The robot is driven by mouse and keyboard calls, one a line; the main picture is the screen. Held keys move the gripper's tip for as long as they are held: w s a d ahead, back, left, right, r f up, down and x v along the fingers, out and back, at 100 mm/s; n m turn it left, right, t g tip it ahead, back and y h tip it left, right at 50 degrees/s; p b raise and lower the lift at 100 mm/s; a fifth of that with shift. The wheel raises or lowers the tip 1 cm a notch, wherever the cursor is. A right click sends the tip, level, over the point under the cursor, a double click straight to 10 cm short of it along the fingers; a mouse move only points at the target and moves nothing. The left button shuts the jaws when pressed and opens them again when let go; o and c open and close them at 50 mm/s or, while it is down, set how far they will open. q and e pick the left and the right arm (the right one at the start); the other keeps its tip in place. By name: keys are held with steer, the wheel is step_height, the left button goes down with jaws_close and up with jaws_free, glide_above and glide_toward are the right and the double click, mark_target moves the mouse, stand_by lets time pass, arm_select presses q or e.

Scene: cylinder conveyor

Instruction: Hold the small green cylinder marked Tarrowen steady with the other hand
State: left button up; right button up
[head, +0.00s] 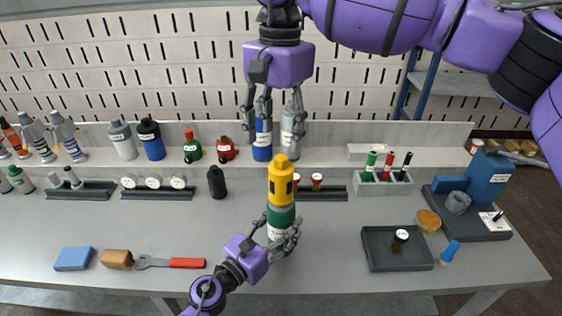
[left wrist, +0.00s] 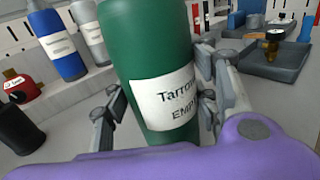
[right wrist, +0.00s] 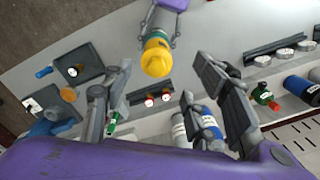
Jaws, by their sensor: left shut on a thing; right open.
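The green cylinder (head: 281,219) stands upright at the middle of the table, with a yellow top part (head: 281,182) on it. In the left wrist view the green cylinder (left wrist: 148,55) fills the middle, and its white label reads "Tarro..." and "EM...". My left gripper (head: 280,240) is shut around its lower part. My right gripper (head: 272,130) is open and empty, high above and behind the cylinder. In the right wrist view the yellow top (right wrist: 156,55) lies beyond the open fingers (right wrist: 165,95), apart from them.
Blue (head: 262,140) and grey bottles stand on the back shelf behind my right gripper. A black bottle (head: 217,182) stands left of the cylinder. A dark tray (head: 375,262) is at right; a red-handled wrench (head: 185,263) lies at front left. The table between cylinder and tray is clear.

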mark_target(281, 175)
steer(key=shift+f+n, duration=0.3)
steer(key=shift+n, duration=0.3)
steer(key=shift+d+r+n, duration=0.1)
steer(key=shift+d+n, duration=0.05)
steer(key=shift+n, duration=0.35)
steer(key=shift+w+d+r+n, duration=0.25)
steer(key=shift+r+n, duration=0.15)
steer(key=shift+r, duration=0.05)
steer(key=shift+d+f, duration=0.15)
steer(key=shift+d, duration=0.1)
step_height(281, 175, down, 12)
steer(key=shift+r, duration=0.15)
steer(key=shift+c, duration=0.5)
steer(key=c, duration=1.2)
steer(key=o, duration=1.1)
steer(key=shift+c, duration=0.2)
steer(key=shift+w+a, duration=0.1)
steer(key=shift+a, duration=0.25)
